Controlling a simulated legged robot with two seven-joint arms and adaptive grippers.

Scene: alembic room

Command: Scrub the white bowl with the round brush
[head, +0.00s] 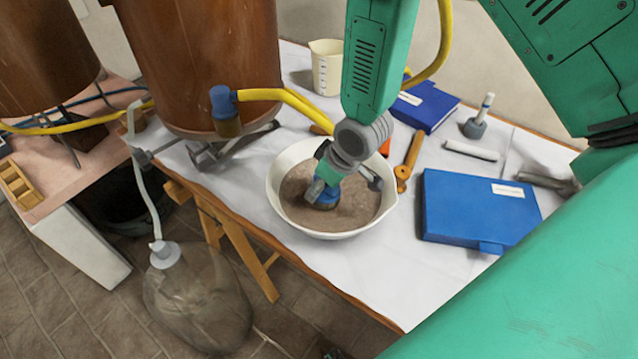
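The white bowl (386,212) stands on the white-covered table, and a brown layer coats or fills its inside. My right arm comes in from the right and reaches down over the bowl. My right gripper (321,187) is inside the bowl's rim, low over the brown inside. It appears shut on the round brush (328,199), of which a small blue part shows beneath the fingers. The brush's lower end is at or just above the brown surface; I cannot tell whether it touches. My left gripper is not clearly seen.
A large brown vessel (200,60) with a blue tap (223,103) stands close behind the bowl. A glass carboy (198,300) stands on the floor.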

